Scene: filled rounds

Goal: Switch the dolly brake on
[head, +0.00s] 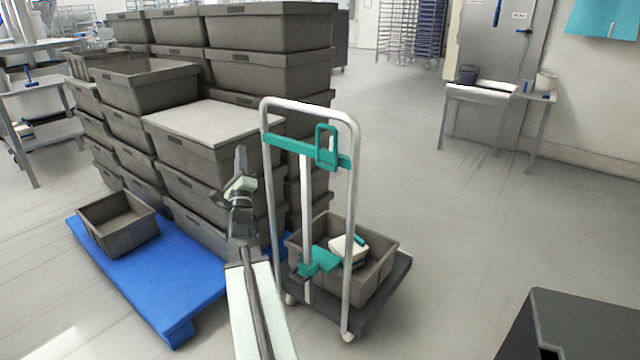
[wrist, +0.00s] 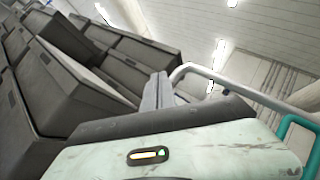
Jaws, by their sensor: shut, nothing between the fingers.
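The dolly (head: 396,282) stands right of centre in the head view, with a tall white tubular handle (head: 352,215). A teal crossbar (head: 285,141) spans the handle and carries an upright teal loop lever (head: 334,147), which looks like the brake control. A white rod runs down from the crossbar to a teal bracket (head: 318,264) near the deck. My gripper (head: 240,160) is shut and empty, pointing up just left of the handle, apart from the lever. In the wrist view its fingers (wrist: 158,92) show at centre, with part of the teal lever (wrist: 290,122) at the right edge.
A grey crate (head: 382,275) with a white and teal item (head: 348,247) rides on the dolly. Stacked grey crates (head: 190,150) on a blue pallet (head: 170,292) fill the left, close to my arm. Open floor lies right of the dolly. A dark box (head: 575,325) stands at bottom right.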

